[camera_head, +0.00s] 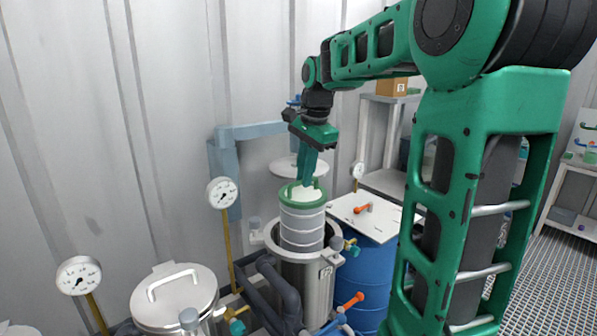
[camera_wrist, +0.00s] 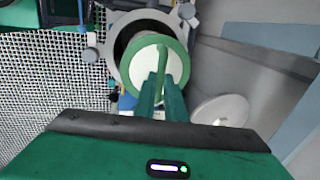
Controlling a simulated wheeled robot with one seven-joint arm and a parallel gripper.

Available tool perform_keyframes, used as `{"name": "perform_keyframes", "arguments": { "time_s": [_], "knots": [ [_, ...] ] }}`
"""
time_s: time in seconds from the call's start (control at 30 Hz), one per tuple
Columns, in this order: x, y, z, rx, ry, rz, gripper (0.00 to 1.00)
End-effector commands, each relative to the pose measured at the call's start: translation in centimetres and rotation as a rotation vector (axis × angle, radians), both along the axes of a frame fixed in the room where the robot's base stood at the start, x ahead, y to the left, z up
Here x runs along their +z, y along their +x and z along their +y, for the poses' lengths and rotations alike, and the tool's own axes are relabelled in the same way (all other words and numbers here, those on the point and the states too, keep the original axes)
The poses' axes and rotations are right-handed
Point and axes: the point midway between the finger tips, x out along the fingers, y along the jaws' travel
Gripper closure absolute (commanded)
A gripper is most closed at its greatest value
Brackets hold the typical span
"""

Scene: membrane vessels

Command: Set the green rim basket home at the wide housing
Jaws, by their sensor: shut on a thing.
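The basket with a green rim (camera_head: 302,222) is a pale ribbed cylinder with a green ring on top. It stands upright, its lower part inside the mouth of an open steel housing (camera_head: 308,286) and its upper part above the housing's rim. My gripper (camera_head: 308,180) is above the basket, pointing down, shut on the basket at its green top. In the wrist view the green rim (camera_wrist: 136,73) lies under my fingers (camera_wrist: 162,95), with a green bar across it. The housing's rim (camera_wrist: 115,42) shows beyond it, offset toward the top left. The basket's lower end is hidden.
A lidded vessel (camera_head: 175,300) stands at the left, with gauges (camera_head: 222,193) on posts nearby. A round lid (camera_head: 298,167) is raised behind the basket. A blue drum (camera_head: 365,270) under a white board (camera_head: 358,212) stands at the right.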

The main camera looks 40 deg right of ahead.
Motion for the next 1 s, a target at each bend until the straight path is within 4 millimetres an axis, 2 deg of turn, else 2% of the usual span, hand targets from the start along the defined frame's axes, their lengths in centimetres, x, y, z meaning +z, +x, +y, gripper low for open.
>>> {"name": "perform_keyframes", "arguments": {
  "time_s": [1.0],
  "knots": [
    [-4.9, 0.0, 0.0, 0.0, 0.0, 0.0, 1.0]
  ]
}}
